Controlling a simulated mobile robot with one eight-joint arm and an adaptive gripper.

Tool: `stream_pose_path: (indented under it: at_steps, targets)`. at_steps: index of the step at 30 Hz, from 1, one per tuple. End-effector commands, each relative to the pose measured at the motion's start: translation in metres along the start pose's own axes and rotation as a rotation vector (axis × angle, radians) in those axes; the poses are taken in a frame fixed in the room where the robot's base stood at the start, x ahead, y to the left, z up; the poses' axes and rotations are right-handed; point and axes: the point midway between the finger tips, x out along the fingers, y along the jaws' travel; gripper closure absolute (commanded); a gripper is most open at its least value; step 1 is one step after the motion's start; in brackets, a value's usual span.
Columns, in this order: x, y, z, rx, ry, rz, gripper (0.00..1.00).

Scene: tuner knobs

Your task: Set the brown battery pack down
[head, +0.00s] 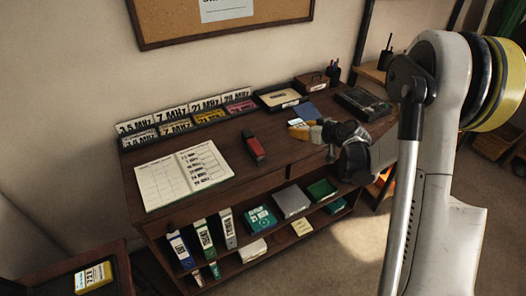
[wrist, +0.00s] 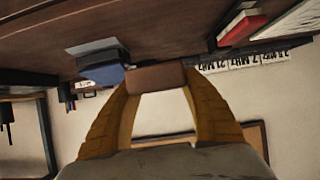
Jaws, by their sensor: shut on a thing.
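The brown battery pack (wrist: 155,77) is a plain brown block between the tips of my yellow-brown fingers in the wrist view. My gripper (wrist: 157,86) is shut on it, with one finger on each side. In the head view my gripper (head: 299,130) is over the right half of the dark wooden desk (head: 228,134). I cannot make out the pack there. The wrist view is upside down, and I cannot tell whether the pack touches the desk.
A red-and-black device (head: 254,148) and an open logbook (head: 186,175) lie left of my gripper. A blue book (head: 309,113), a tray (head: 277,98), a brown box (head: 311,83) and a black case (head: 363,103) are behind it. Bare desk shows between the device and my gripper.

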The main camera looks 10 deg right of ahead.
Motion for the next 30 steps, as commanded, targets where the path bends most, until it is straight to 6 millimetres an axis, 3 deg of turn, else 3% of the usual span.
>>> stream_pose_path:
  at_steps: [3, 10, 16, 22, 30]
  targets:
    - [0.026, -0.028, 0.013, -0.004, 0.000, -0.004, 0.83]
    - [0.054, -0.062, 0.022, -0.002, 0.000, -0.001, 0.83]
    - [0.062, -0.066, 0.030, -0.001, 0.000, 0.001, 0.83]
    - [0.077, -0.066, 0.058, 0.000, 0.000, 0.001, 0.83]
    - [0.077, -0.066, 0.057, 0.000, 0.000, 0.001, 0.83]
